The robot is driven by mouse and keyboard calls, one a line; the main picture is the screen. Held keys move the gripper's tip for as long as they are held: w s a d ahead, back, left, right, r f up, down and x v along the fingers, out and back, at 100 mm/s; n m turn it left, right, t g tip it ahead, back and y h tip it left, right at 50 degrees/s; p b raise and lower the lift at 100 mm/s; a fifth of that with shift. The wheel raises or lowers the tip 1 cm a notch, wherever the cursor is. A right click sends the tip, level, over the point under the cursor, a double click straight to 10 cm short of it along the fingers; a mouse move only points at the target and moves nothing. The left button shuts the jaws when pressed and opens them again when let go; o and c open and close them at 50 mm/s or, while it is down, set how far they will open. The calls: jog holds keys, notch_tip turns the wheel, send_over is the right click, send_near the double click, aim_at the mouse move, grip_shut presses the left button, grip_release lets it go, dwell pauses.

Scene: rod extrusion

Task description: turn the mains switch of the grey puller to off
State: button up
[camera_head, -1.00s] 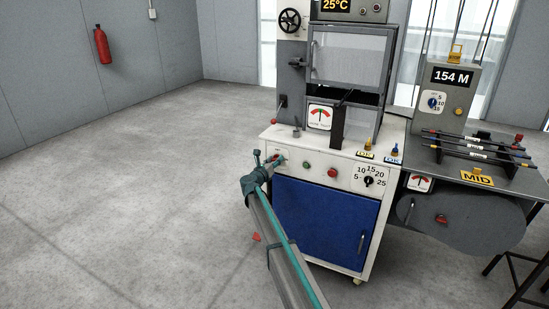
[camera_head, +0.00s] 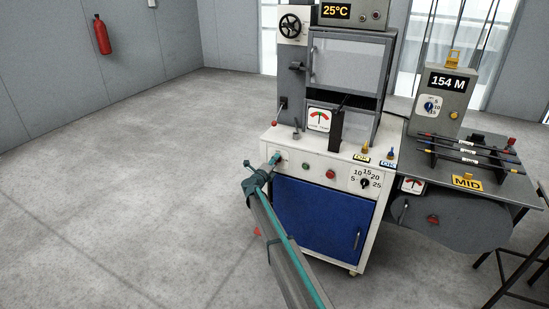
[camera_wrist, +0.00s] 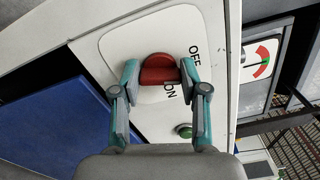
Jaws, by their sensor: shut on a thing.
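The mains switch is a red rotary knob (camera_wrist: 158,70) on a white plate (camera_wrist: 118,48) marked OFF and ON in the wrist view. My gripper (camera_wrist: 156,74) has its two teal fingers against opposite sides of the knob. In the head view my gripper (camera_head: 274,160) reaches the upper left of the white front panel (camera_head: 312,158), and it hides the switch there. The ON mark is by the right finger and the OFF mark is above it. I cannot tell exactly which mark the knob points to.
A green button (camera_head: 307,167), a red button (camera_head: 330,174) and a numbered dial (camera_head: 365,183) lie along the panel to the right. A blue door (camera_head: 318,222) is below. A grey table with rods (camera_head: 468,160) stands at right. The floor at left is clear.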

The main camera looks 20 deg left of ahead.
jog(key=shift+n+p, duration=1.2)
jog(key=shift+n, duration=0.4)
jog(key=shift+f, duration=0.1)
jog(key=o, duration=1.1)
jog(key=shift+o, duration=0.2)
jog(key=s, duration=1.2)
jog(key=shift+a, duration=0.3)
